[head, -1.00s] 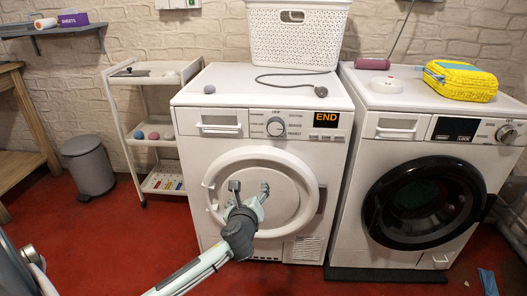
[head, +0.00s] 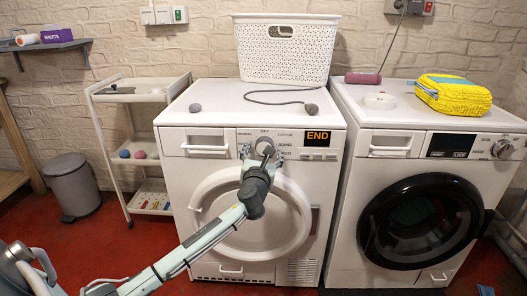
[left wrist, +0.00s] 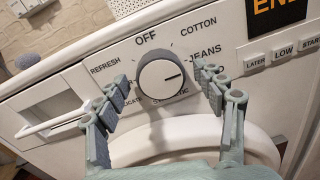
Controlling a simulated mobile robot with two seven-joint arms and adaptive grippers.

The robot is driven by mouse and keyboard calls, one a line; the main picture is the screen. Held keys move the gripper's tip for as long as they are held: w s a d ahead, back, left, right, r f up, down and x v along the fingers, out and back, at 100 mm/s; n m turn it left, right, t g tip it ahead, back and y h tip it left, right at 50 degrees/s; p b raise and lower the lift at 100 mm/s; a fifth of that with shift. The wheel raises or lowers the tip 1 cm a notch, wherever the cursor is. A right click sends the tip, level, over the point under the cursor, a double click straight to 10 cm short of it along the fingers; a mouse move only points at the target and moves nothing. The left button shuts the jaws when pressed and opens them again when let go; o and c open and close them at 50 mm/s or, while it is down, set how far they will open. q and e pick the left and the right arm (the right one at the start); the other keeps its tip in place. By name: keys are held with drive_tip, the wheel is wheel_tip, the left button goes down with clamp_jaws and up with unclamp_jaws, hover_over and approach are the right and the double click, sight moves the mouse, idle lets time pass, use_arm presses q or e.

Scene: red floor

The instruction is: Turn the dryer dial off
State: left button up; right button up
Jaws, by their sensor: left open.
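The dryer (head: 185,170) is the white machine on the left in the head view, with an orange END display (head: 317,137). Its round dial shows plainly in the left wrist view (left wrist: 160,82). OFF is printed above the dial, COTTON and JEANS to its right, REFRESH to its left. The dial's dark pointer line points right and slightly up, on the JEANS side, away from OFF. My left gripper (head: 262,154) is in front of the dial and partly hides it. In the left wrist view its open fingers (left wrist: 163,90) stand either side of the dial, with gaps visible.
A white basket (head: 285,65) and a cable with a grey plug lie on the dryer top. A washer (head: 345,215) stands close on the right, with a yellow bag (head: 453,95) on it. A trolley (head: 125,97) and grey bin (head: 72,187) stand left.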

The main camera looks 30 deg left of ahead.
use_arm(q)
drive_tip(key=c, duration=1.2)
drive_tip(key=shift+o, duration=0.2)
